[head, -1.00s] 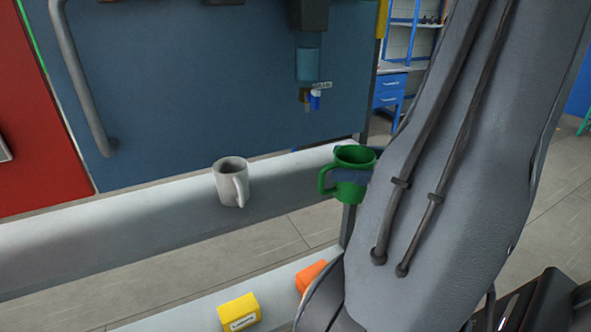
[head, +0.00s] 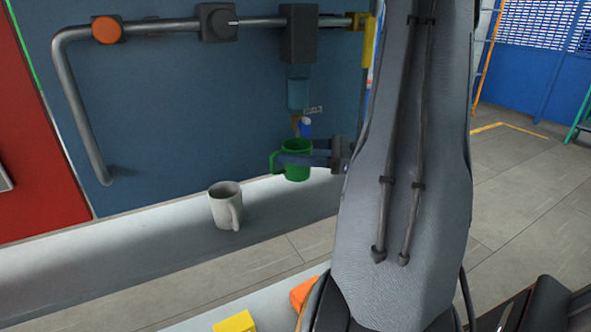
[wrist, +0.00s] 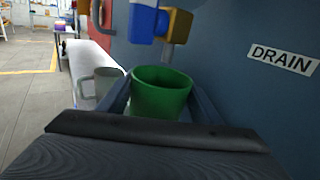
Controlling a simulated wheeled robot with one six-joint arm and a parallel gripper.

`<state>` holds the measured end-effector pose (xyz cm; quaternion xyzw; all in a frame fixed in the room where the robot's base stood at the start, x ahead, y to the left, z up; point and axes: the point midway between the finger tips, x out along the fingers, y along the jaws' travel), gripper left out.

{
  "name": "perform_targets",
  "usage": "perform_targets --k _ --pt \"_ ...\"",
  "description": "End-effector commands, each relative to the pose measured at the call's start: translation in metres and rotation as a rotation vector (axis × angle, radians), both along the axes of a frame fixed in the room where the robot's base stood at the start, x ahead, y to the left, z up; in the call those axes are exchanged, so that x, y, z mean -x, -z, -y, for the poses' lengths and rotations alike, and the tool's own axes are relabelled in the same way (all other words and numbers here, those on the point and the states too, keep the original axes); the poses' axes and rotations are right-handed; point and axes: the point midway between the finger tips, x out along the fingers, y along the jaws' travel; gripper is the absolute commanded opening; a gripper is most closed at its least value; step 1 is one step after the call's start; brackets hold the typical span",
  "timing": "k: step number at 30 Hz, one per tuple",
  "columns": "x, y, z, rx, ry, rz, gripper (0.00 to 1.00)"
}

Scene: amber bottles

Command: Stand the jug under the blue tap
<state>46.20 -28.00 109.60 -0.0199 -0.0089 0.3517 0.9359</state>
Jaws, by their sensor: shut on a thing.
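The green jug (head: 297,146) is upright in my gripper (head: 294,160), whose fingers close around its sides. Its handle points left in the head view. In the wrist view the open jug (wrist: 162,90) sits between my fingers (wrist: 160,103). The jug's base is hidden in the wrist view. I cannot tell whether it touches the shelf.
A grey mug (head: 226,206) stands on the pale shelf (head: 130,235), left of the jug. A blue wall panel (head: 170,110) with a pipe (head: 160,29) rises behind. A DRAIN label (wrist: 283,58) is on the panel. A yellow block (head: 235,322) and orange block (head: 306,292) lie lower.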

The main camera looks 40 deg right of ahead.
Motion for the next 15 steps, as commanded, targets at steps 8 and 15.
perform_targets --k 8,15 --pt "0.004 0.030 0.000 -0.005 0.002 -0.005 0.31" --pt "0.004 0.052 -0.001 -0.008 0.001 -0.006 0.31"
